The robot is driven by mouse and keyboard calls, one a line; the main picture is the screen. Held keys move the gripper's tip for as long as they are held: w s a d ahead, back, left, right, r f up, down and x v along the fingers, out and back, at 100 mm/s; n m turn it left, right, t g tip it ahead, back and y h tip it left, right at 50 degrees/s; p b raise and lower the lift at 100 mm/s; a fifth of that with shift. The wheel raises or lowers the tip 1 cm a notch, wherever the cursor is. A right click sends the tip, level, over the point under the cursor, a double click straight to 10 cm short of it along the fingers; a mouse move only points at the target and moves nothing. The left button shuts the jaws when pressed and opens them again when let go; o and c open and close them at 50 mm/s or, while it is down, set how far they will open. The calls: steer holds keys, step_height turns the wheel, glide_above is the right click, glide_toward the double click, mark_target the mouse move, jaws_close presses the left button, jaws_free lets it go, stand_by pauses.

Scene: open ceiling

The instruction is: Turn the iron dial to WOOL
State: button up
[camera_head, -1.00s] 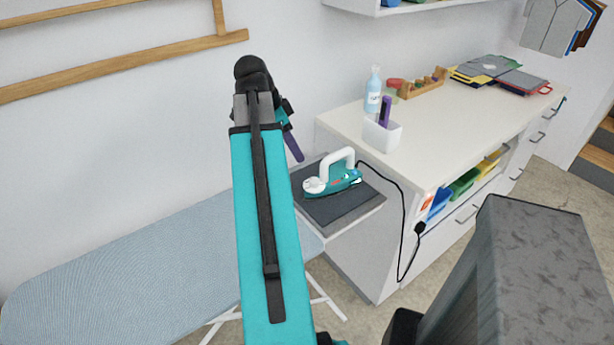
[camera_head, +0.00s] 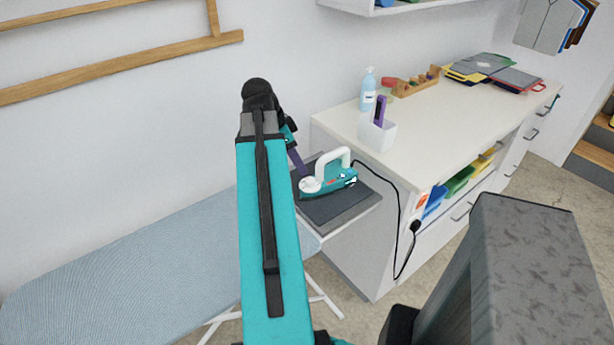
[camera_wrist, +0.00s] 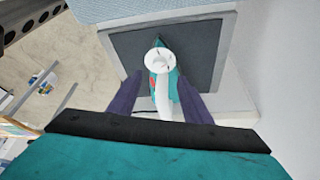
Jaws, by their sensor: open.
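The teal iron (camera_head: 336,186) with its white handle rests on a dark pad (camera_head: 344,207) at the end of the ironing board. Its round white dial (camera_head: 310,184) sits at the end nearest my arm. In the wrist view the white dial (camera_wrist: 160,60) lies ahead of and between my gripper's two purple fingers (camera_wrist: 160,88), which are open. The iron's teal body (camera_wrist: 173,86) shows behind the dial. The fingers look apart from the dial, though the gap in depth is hard to judge. The dial's lettering is too small to read.
The blue ironing board (camera_head: 130,270) stretches to the left. A white counter (camera_head: 440,120) stands to the right, with a white holder (camera_head: 377,133) and a spray bottle (camera_head: 368,90). The iron's black cord (camera_head: 397,215) hangs down the counter's side.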

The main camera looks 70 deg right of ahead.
mark_target(309, 180)
steer(key=shift+p+x, duration=0.55)
steer(key=shift+x, duration=3.45)
steer(key=c, duration=1.1)
steer(key=shift+d, duration=0.1)
steer(key=shift+w+d+m+y, duration=0.15)
steer(key=shift+m+y, duration=0.15)
steer(key=shift+m, duration=0.6)
steer(key=shift+m+g+y+b, duration=0.4)
steer(key=shift+m+y+b, duration=0.1)
steer(key=shift+m, duration=0.9)
